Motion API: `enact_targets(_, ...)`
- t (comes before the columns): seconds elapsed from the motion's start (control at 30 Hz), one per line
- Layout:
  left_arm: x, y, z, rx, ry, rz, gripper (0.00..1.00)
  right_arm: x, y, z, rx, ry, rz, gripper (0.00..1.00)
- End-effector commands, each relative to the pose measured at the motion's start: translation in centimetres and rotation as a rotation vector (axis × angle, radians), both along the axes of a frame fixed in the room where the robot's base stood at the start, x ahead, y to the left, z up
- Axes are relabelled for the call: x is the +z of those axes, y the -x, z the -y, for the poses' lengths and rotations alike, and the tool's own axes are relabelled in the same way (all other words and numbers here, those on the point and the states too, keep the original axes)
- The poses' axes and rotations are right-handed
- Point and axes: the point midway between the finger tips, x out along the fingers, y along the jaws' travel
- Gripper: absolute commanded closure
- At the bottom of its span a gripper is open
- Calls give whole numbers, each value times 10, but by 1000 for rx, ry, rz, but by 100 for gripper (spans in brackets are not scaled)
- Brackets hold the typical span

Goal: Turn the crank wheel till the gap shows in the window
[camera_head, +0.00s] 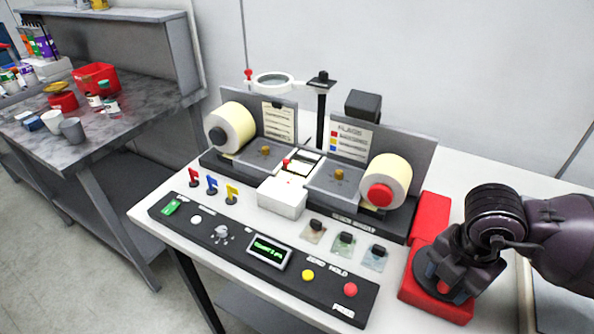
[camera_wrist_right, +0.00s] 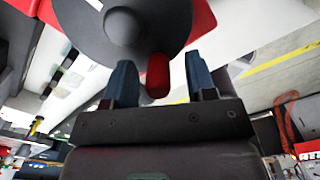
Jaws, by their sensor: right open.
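The crank wheel (camera_wrist_right: 150,35) is a dark disc with a round hub; it fills the top of the right wrist view. Its red handle (camera_wrist_right: 158,76) shows between the two fingers of my right gripper (camera_wrist_right: 163,82), which is open, with space on both sides of the handle. In the head view my right gripper (camera_head: 441,284) is at the wheel on the red crank housing (camera_head: 430,305) and hides much of the wheel. The label rewinder's small window (camera_head: 304,160) lies between the two cream rolls; its content is too small to read. My left gripper is out of view.
The left roll (camera_head: 234,126) and right roll (camera_head: 388,175) stand on the rewinder. A control panel (camera_head: 215,243) with buttons and a green display (camera_head: 268,250) runs along the front. A magnifier ring (camera_head: 274,79) overhangs the back. A grey bench (camera_head: 100,135) stands at left.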

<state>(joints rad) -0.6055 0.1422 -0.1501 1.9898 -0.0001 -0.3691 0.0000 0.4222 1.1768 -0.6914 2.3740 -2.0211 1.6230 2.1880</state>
Motion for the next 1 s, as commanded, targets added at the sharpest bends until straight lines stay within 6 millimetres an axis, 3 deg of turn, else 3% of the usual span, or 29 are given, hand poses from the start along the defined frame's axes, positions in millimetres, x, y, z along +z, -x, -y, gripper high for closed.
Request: enact_targets(1.0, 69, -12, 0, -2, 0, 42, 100, 84, 0, 0, 1, 0, 1, 49)
